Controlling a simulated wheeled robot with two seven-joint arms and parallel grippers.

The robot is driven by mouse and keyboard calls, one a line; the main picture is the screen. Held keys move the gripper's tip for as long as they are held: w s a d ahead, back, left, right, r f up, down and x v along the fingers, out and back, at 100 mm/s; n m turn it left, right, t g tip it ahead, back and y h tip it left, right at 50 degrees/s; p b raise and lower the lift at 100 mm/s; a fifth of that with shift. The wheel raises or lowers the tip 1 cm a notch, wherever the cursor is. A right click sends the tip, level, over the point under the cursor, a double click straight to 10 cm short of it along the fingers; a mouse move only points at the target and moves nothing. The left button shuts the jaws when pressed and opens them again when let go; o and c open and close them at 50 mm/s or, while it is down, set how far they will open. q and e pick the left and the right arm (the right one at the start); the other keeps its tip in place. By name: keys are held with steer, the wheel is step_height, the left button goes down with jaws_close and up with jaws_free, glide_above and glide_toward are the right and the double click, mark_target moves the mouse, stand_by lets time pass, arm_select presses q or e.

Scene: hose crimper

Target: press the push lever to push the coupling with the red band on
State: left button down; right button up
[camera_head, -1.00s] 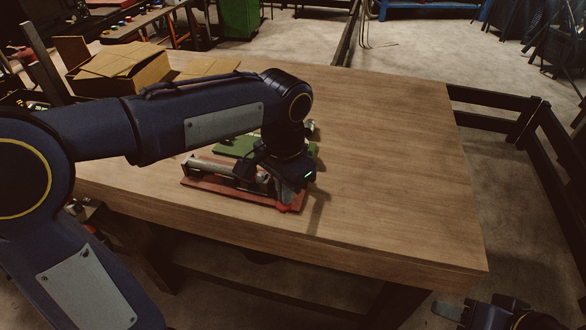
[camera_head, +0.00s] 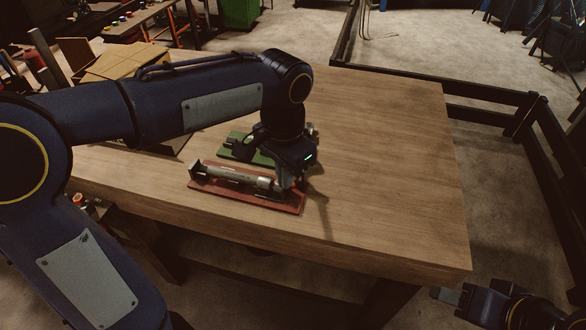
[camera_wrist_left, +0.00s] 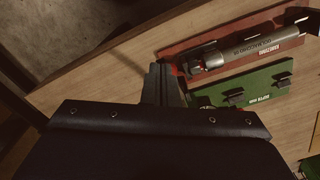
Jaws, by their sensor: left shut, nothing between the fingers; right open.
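A red base plate (camera_head: 262,200) lies on the wooden table and carries a grey cylindrical press body (camera_head: 240,176). In the left wrist view the press body (camera_wrist_left: 254,42) lies along the red plate (camera_wrist_left: 205,40), with a small red part (camera_wrist_left: 177,69) at its near end. I cannot tell whether that is the coupling's red band or part of the press. My left gripper (camera_head: 297,184) is shut and empty at the right end of the press, and its fingers (camera_wrist_left: 163,80) show beside that end. The push lever is not clearly made out. My right gripper (camera_head: 449,296) is open, low beyond the table's front edge.
A green plate (camera_head: 236,146) with small dark holders lies just behind the red one; it also shows in the left wrist view (camera_wrist_left: 258,92). A cardboard box (camera_head: 118,62) stands at the back left. The right side of the table (camera_head: 390,160) is bare.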

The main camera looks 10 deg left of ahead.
arm_select(q)
steer(key=shift+r+p, duration=2.45)
steer(key=shift+r, duration=0.6)
steer(key=shift+f, duration=0.1)
steer(key=s+a+f+n+t+h+b, duration=0.1)
steer(key=s+a+f+n+t+h, duration=0.1)
steer(key=s, duration=0.6)
steer(key=s+a+f+n+t+h+b, duration=0.1)
steer(key=s+a+f+n+t, duration=0.2)
steer(key=s+a+n, duration=0.3)
steer(key=shift+s+a+f+t+h, duration=0.35)
steer(key=shift+s+a+f, duration=0.35)
steer(key=shift+s, duration=0.4)
